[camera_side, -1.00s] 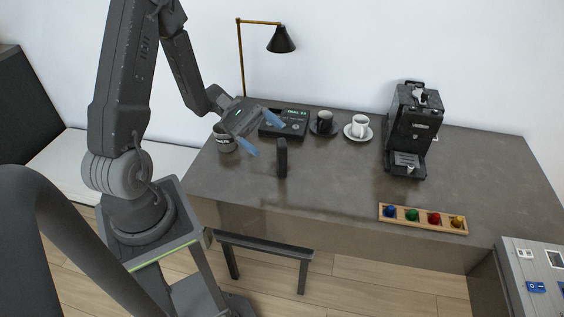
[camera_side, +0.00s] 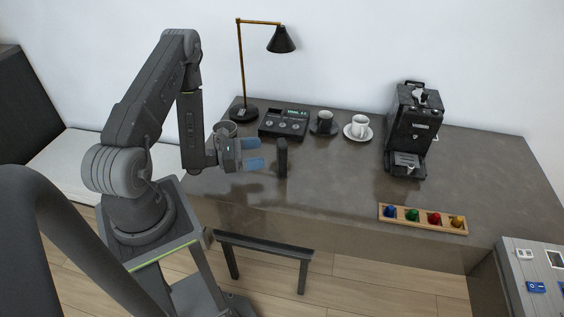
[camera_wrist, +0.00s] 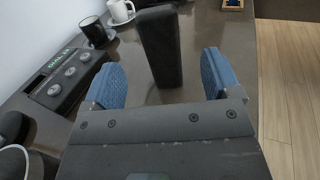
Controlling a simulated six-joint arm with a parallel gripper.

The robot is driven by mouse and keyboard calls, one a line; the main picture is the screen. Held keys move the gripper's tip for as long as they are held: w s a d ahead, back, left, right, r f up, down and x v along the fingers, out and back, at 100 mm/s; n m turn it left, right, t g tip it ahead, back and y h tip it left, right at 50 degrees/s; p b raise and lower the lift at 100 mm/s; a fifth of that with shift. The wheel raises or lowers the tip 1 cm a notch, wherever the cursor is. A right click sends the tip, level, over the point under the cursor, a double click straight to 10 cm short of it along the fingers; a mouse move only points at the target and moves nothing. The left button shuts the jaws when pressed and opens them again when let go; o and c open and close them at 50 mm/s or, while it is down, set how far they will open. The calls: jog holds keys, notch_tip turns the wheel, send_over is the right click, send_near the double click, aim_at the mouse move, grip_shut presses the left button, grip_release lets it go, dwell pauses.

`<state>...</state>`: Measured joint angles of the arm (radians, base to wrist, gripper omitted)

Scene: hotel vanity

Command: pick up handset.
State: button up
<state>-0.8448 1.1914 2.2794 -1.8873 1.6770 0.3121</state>
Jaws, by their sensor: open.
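The handset (camera_side: 282,157) is a dark upright block standing on the grey-brown counter. My gripper (camera_side: 262,153) is open just left of it in the side view, with its two blue fingers pointing at it. In the wrist view the handset (camera_wrist: 160,47) stands upright ahead, between and beyond the fingertips of my gripper (camera_wrist: 163,75). No contact shows.
A dark device with a green display (camera_side: 284,123) stands behind. A black cup (camera_side: 324,121), a white cup (camera_side: 360,126) and a coffee machine (camera_side: 412,130) stand to the right. A lamp (camera_side: 281,40) and a grey container (camera_side: 225,129) are near the arm. A capsule tray (camera_side: 423,225) lies at front right.

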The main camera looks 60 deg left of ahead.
aim_at(278, 141)
jog(key=x, duration=0.8)
jog(key=shift+w+f, duration=0.1)
jog(key=shift+f, duration=0.1)
jog(key=c, duration=1.2)
jog(key=shift+r, duration=0.15)
jog(key=shift+r, duration=0.55)
jog(key=r, duration=0.3)
jog(key=shift+s+a+r, duration=0.2)
jog(key=shift+s+a, duration=0.2)
jog(key=s+a+r, duration=0.6)
jog(key=s+a, duration=0.1)
jog(key=s, duration=0.1)
jog(key=shift+r, duration=0.15)
